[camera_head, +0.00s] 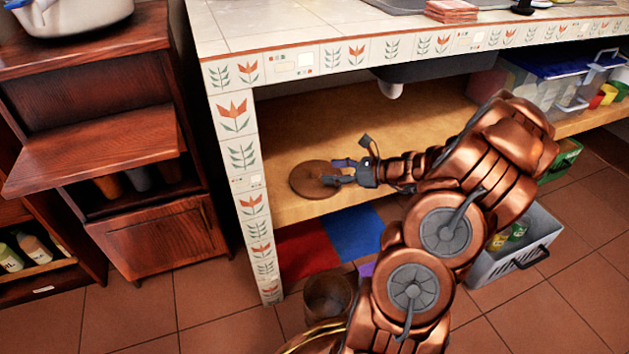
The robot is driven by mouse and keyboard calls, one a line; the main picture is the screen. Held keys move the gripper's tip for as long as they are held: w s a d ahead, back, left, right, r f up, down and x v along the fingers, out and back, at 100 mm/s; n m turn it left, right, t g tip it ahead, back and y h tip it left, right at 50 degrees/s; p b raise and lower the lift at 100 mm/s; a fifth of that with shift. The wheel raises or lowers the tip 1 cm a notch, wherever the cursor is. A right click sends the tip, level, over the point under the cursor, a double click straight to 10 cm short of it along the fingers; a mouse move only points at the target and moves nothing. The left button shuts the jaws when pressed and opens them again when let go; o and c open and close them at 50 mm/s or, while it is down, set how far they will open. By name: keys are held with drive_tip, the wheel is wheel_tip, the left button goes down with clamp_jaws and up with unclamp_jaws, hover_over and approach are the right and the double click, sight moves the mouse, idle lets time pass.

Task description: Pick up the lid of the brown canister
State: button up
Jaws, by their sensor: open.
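A round brown wooden lid (308,178) lies on the wooden shelf under the tiled counter, near its left end. Whether a canister is beneath it I cannot tell. My gripper (338,171) reaches in from the right, its fingers open at the lid's right side. The fingertips overlap the lid's right part in the picture; whether they touch it I cannot tell. A brown round open container (328,297) stands lower down, below the shelf, partly behind my arm.
The tiled counter edge (330,58) and its tiled leg (243,170) bound the shelf (290,125) above and left. A drain pipe (391,89) hangs above. Clear bins (520,85) stand right. Red (305,248) and blue (353,232) flat items lie below. A grey crate (520,250) stands right.

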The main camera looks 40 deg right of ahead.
sight(316, 171)
drive_tip(key=b+x, duration=0.1)
drive_tip(key=x, duration=0.1)
drive_tip(key=b+x, duration=0.2)
drive_tip(key=x, duration=0.1)
drive_tip(key=shift+w+f, duration=0.2)
drive_tip(key=shift+f, duration=0.15)
drive_tip(key=shift+w+a, duration=0.15)
drive_tip(key=shift+w, duration=0.15)
drive_tip(key=c, duration=1.1)
drive_tip(key=shift+o, duration=0.2)
drive_tip(key=shift+r, duration=0.1)
